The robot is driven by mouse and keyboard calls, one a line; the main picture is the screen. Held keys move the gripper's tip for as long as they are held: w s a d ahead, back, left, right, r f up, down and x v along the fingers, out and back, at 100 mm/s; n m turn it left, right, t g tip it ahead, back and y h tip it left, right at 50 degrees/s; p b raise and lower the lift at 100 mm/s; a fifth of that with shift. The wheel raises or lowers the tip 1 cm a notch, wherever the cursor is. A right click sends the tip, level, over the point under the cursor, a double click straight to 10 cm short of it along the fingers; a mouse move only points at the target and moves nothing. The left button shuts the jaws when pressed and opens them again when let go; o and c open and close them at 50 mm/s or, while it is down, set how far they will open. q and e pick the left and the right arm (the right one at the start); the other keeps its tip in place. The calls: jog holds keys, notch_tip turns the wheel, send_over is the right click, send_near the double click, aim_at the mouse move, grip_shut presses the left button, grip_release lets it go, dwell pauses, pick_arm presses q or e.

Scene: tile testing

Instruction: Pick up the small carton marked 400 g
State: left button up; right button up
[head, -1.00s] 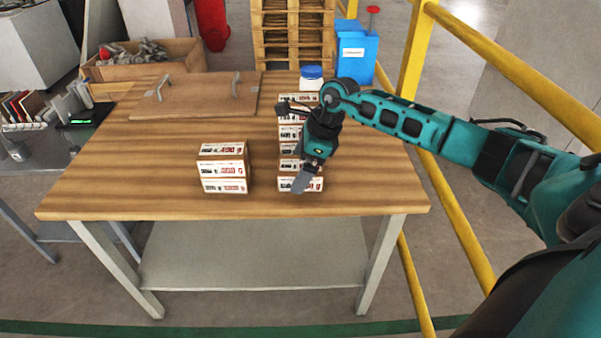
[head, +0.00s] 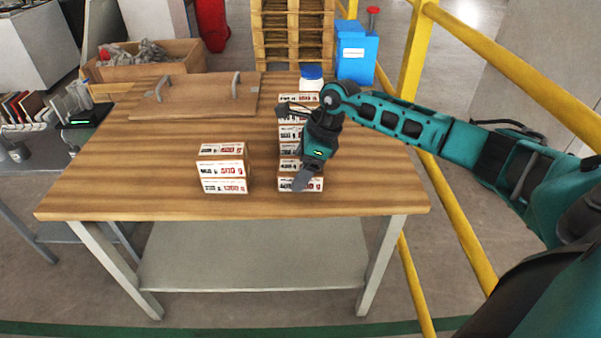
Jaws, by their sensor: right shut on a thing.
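Small white cartons with red and black print stand on the wooden table (head: 140,205). One stack of cartons (head: 223,168) is left of centre. A row of stacked cartons (head: 301,184) runs back from the front at centre right. My right gripper (head: 301,168) reaches down over the front of this row and is shut on a carton (head: 289,165); the gripper hides much of it. The weight marks are too small to read, so I cannot tell which carton is marked 400 g. My left gripper is not in view.
A wooden board with two handles (head: 195,97) lies at the back left. A white jar with a blue lid (head: 311,78) stands behind the row. A cardboard box (head: 150,62) and a blue container (head: 357,55) are beyond. A yellow rail (head: 462,215) runs along the right. The table's front left is clear.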

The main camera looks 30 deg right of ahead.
jog(key=c, duration=0.5)
jog(key=shift+r, duration=0.2)
